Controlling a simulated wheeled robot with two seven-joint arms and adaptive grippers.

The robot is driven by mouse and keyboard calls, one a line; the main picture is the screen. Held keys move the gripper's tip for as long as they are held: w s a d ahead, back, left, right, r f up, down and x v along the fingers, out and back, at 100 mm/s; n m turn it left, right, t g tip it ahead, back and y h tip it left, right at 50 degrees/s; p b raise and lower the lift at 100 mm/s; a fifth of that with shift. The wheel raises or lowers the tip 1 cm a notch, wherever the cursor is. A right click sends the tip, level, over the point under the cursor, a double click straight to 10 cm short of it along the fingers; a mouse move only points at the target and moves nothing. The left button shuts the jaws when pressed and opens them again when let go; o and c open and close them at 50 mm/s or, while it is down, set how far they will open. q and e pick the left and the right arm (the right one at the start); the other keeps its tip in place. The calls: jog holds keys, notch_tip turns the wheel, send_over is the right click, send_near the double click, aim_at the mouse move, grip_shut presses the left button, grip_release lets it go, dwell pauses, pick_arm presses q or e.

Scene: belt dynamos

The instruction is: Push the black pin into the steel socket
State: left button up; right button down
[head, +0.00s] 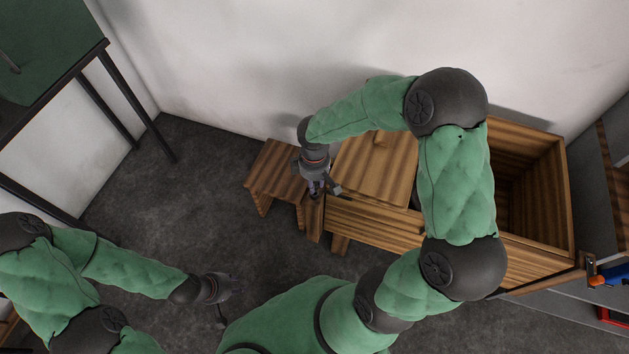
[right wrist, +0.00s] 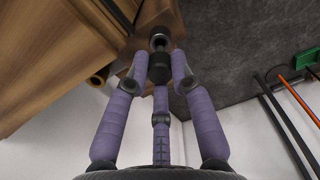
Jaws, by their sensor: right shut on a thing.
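In the right wrist view, the three purple fingers of my right gripper (right wrist: 159,82) are closed around the black pin (right wrist: 159,68). Just beyond the pin is the steel socket (right wrist: 158,38), a round grey-rimmed mouth on a wooden part. The pin is in line with the mouth and very close to it; I cannot tell whether they touch. In the head view, my right gripper (head: 316,188) points down over a narrow wooden post beside the cabinet, and hides pin and socket. My left gripper (head: 232,285) hangs over the floor, apart from everything; its finger opening is unclear.
A wooden cabinet (head: 375,219) with an open bin (head: 545,200) stands against the white wall. A small wooden stool-like piece (head: 272,170) is left of the post. A brass-coloured ring (right wrist: 98,78) shows beside the socket.

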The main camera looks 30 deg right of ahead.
jog(key=shift+f+b, duration=1.15)
jog(key=shift+f, duration=0.45)
jog(key=c, duration=1)
grip_release()
jog(key=shift+r, duration=0.2)
notch_tip(320, 180, up, 12)
jog(key=shift+f, duration=0.1)
jog(key=shift+f, duration=0.1)
jog(key=s+a+f+m+y, duration=0.1)
jog(key=a+f+m+y, duration=0.1)
jog(key=a+f, duration=0.45)
jog(key=s+a+f+m+y, duration=0.1)
jog(key=a+f+m, duration=0.15)
jog(key=f, duration=0.65)
jog(key=s+a+f+m, duration=0.2)
jog(key=s+f, duration=0.1)
jog(key=f, duration=0.1)
jog(key=s+a+f+m, duration=0.1)
jog(key=s+f, duration=0.2)
jog(key=f, duration=0.1)
jog(key=s+a+f+m+y, duration=0.1)
jog(key=s+a+f+m, duration=0.1)
jog(key=s+f, duration=0.1)
jog(key=shift+s+a+f+m, duration=0.1)
jog(key=shift+a+f+m, duration=0.1)
jog(key=shift+f, duration=0.2)
jog(key=shift+s+a+f+m, duration=0.1)
jog(key=shift+f+m, duration=0.05)
jog(key=shift+f, duration=0.25)
